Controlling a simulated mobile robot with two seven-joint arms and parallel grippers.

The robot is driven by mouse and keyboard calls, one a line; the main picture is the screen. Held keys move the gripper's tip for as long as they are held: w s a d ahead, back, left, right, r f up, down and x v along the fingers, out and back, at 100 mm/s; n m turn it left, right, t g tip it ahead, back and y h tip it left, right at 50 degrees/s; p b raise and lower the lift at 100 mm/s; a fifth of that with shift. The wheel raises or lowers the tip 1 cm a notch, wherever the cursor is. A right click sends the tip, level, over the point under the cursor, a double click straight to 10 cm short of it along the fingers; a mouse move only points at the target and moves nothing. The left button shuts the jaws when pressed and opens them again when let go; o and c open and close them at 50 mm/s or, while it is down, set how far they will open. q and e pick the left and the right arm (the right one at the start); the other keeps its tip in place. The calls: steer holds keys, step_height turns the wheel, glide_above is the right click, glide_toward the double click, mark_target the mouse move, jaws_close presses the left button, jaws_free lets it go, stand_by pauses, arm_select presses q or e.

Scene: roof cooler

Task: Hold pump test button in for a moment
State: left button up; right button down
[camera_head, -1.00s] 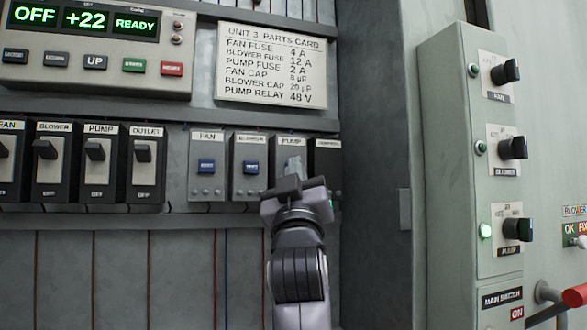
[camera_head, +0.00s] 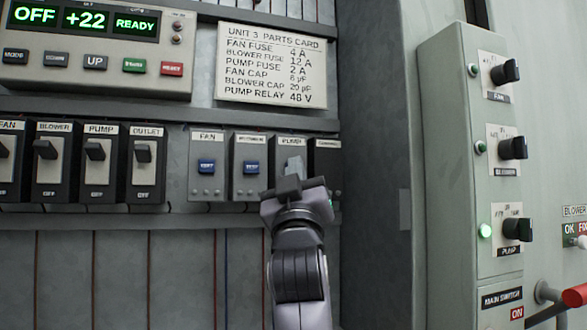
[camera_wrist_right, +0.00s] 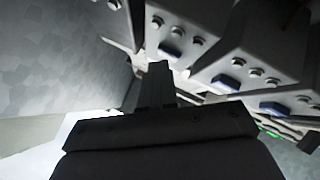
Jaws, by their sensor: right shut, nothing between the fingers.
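My right gripper (camera_head: 292,166) is shut and empty, with its fingertips in front of the module labelled PUMP (camera_head: 291,142). The gripper covers the middle of that module, so its button is hidden in the head view. In the right wrist view the shut fingers (camera_wrist_right: 158,70) point at the modules, close to a blue button (camera_wrist_right: 170,48). I cannot tell whether the fingertips touch or press a button. My left gripper is not in view.
FAN (camera_head: 207,188) and BLOWER (camera_head: 250,188) modules with blue buttons stand left of the PUMP module, and a dark module (camera_head: 327,160) stands close on its right. Breaker switches (camera_head: 94,175) are further left. A panel with knobs (camera_head: 457,170) juts out right.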

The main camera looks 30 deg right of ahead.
stand_by(0.7)
steer(key=shift+s+a+f, duration=0.1)
steer(key=shift+s+a, duration=0.05)
steer(key=shift+s, duration=0.55)
steer(key=shift+s+a, duration=0.2)
steer(key=shift+s, duration=0.65)
steer(key=shift+s+a, duration=0.2)
steer(key=shift+s, duration=0.6)
steer(key=shift+s+a, duration=0.2)
steer(key=shift+s, duration=0.65)
